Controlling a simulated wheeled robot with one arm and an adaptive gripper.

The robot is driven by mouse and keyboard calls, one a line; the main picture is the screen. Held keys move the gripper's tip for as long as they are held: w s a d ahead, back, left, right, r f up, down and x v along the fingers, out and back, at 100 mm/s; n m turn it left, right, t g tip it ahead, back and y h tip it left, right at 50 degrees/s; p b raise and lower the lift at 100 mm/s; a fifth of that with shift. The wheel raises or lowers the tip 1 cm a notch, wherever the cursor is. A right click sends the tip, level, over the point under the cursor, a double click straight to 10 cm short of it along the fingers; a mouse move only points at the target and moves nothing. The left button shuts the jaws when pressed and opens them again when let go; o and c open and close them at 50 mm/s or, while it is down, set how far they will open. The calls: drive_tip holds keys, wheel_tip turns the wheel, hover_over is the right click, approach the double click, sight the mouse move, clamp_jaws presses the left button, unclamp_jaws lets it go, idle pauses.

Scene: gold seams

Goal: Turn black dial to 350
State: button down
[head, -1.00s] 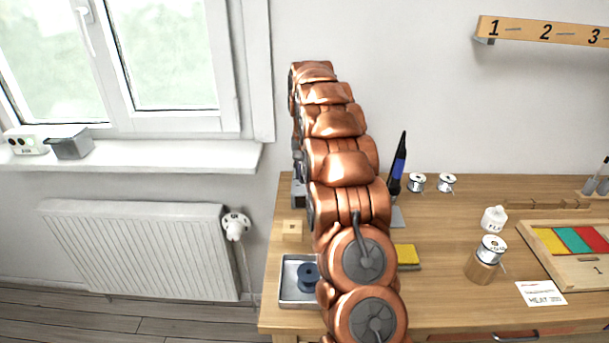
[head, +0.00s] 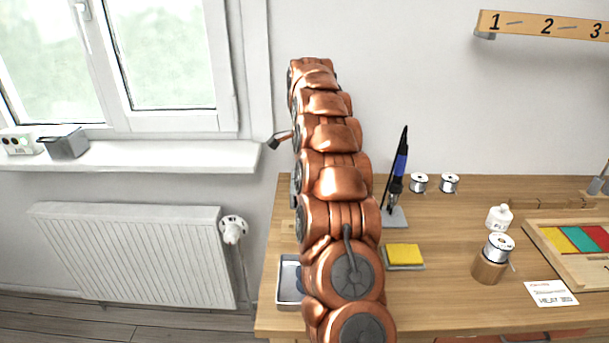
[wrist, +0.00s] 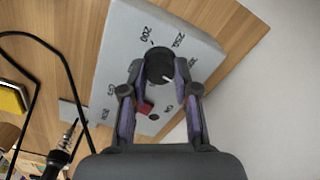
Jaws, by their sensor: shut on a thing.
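The black dial (wrist: 158,64) sits on the face of a light grey station box (wrist: 118,40) in the wrist view. My gripper (wrist: 160,82) is shut on the dial, one finger at each side. A white pointer mark on the dial faces the lower right. The printed 200 is above left of the dial and 250 above right; a further label at the right is partly covered by a finger. A red switch (wrist: 146,107) is below the dial between the fingers. In the head view my arm hides the box and dial.
A soldering iron (head: 399,165) stands in its holder right of my arm, with a yellow sponge (head: 404,251) in front. A metal tray (head: 288,280) is at the left table edge. A black cable (wrist: 38,40) runs left of the box. A printed card (head: 551,293) lies at the right.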

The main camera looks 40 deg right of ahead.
drive_tip(key=shift+w+a+r+m+b, duration=0.1)
drive_tip(key=shift+m+b, duration=0.3)
drive_tip(key=shift+m, duration=0.45)
drive_tip(key=shift+w+m+b, duration=0.1)
drive_tip(key=shift+m+b, duration=0.25)
drive_tip(key=shift+m, duration=0.5)
drive_tip(key=shift+r, duration=0.1)
drive_tip(key=c, duration=1.1)
unclamp_jaws()
drive_tip(key=shift+a, duration=0.1)
drive_tip(key=shift+o, duration=1.2)
drive_tip(key=shift+s, duration=0.1)
